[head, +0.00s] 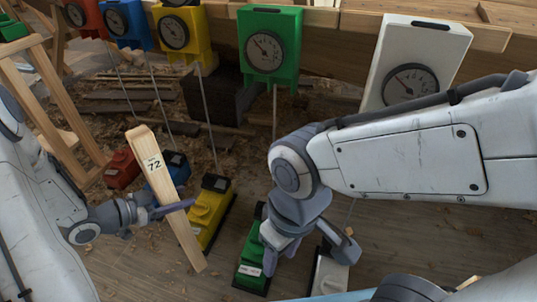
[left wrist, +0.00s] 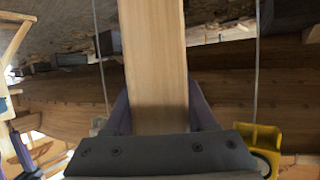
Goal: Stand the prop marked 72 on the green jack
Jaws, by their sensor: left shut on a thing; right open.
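The prop marked 72 (head: 161,180) is a long pale wooden piece with a dark number near its upper end. It leans in the head view, top to the left. My left gripper (head: 160,211) is shut on it around the middle; the left wrist view shows the wood (left wrist: 153,60) between the two fingers. The green jack (head: 249,262) stands on the floor right of the prop's lower end, partly covered by my right gripper. My right gripper (head: 308,247) is open, pointing down above and between the green and white jacks, with nothing seen between its fingers.
A yellow jack (head: 207,210), blue jack (head: 180,168), red jack (head: 122,168) and white jack (head: 330,272) stand on the floor. Matching dial gauges, including a green one (head: 270,45), sit along the hull, with thin rods below some. A wooden trestle (head: 42,108) is at left.

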